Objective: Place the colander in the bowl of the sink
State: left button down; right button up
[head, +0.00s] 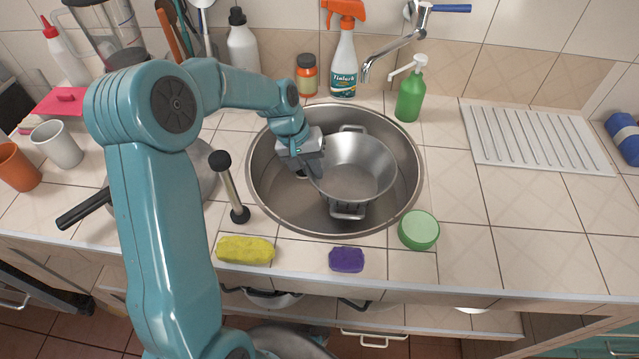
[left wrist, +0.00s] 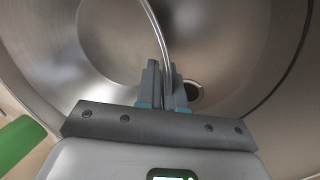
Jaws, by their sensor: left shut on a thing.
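The grey metal colander (head: 357,165) has two loop handles and sits upright within the outline of the round steel sink bowl (head: 270,195), right of its middle. My left gripper (head: 314,168) reaches in from the left and is shut on the colander's left rim. In the left wrist view, the thin colander rim (left wrist: 153,25) runs between the closed fingers (left wrist: 167,90). The sink's drain hole (left wrist: 194,91) shows just right of the fingers. I cannot tell whether the colander touches the sink bottom. My right gripper is not in view.
The faucet (head: 400,45) and green soap bottle (head: 411,95) stand behind the sink. A yellow sponge (head: 245,250), purple sponge (head: 346,260) and green round container (head: 418,230) lie along its front. A ridged drainboard (head: 535,140) is at right. A pan with a black handle (head: 84,209) is at left.

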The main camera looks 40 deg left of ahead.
pick_arm(q)
jog(key=shift+s+f, duration=0.15)
jog(key=shift+f, duration=0.2)
notch_tip(320, 180, down, 4)
jog(key=shift+r, duration=0.25)
jog(key=c, duration=1.3)
grip_release()
jog(key=shift+f, duration=0.25)
jog(key=shift+o, duration=0.2)
jog(key=shift+r, duration=0.1)
jog(key=shift+r, duration=0.3)
jog(key=v, duration=1.1)
jog(key=shift+a+r, duration=0.2)
jog(key=shift+r, duration=0.1)
